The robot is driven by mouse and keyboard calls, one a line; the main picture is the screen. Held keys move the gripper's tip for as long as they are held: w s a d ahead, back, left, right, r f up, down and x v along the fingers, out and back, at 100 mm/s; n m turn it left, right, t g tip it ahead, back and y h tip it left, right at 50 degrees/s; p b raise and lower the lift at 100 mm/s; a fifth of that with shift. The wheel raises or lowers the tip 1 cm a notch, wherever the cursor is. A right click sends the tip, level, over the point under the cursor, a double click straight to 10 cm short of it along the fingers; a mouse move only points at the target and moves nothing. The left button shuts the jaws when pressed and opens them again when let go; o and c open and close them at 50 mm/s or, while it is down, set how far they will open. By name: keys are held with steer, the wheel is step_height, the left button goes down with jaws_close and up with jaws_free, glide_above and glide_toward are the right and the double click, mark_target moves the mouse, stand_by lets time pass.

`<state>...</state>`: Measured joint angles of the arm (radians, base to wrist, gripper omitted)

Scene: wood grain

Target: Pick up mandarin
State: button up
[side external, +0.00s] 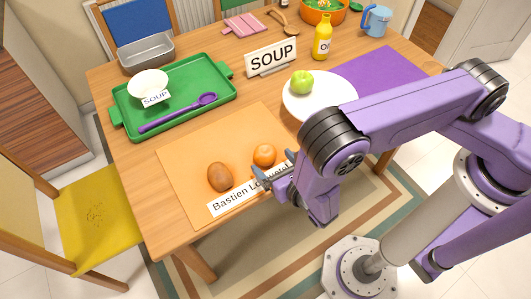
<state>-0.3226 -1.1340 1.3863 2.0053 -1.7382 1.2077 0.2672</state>
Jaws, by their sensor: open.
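The mandarin (264,155) is a small orange fruit on the orange placemat (190,150) near the table's front edge. My gripper (271,176) is open, just in front of the mandarin in the side external view. Its grey fingers point toward the fruit, and I cannot tell whether they touch it. Part of the gripper is hidden by my purple wrist.
A brown potato-like item (220,177) lies left of the mandarin. A green tray (215,92) with a bowl (148,82) is behind. A white plate (330,88) with a green apple (301,82) is back right.

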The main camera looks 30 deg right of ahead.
mark_target(270, 157)
steer(key=shift+x, duration=3)
steer(key=shift+d, duration=0.15)
steer(key=c, duration=1.1)
steer(key=shift+o, duration=0.2)
steer(key=shift+s, duration=0.1)
steer(key=shift+r, duration=0.1)
